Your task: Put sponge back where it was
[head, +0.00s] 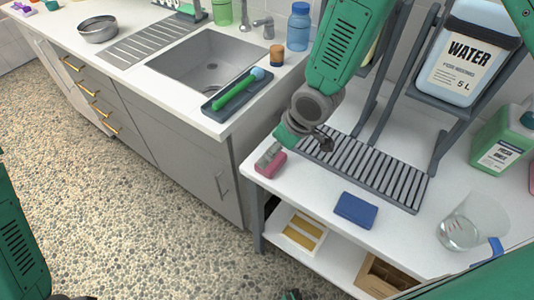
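A small pink block (270,169), which looks like the sponge, is at the near left corner of the white table. My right arm reaches down from the top, and its gripper (266,158) meets the top of this block. The fingers appear closed on it, though they are small and partly hidden. I cannot tell whether the block touches the table. A flat blue block (356,210) lies apart on the table, right of the gripper. My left gripper does not show clearly; only part of that arm is at the lower left.
A dark slatted rack (375,175) lies behind the blue block. A clear beaker (460,234), a green jug (502,138) and a water container (464,62) stand to the right. The sink counter (208,122) is left, with a dark tray (226,104) near its edge.

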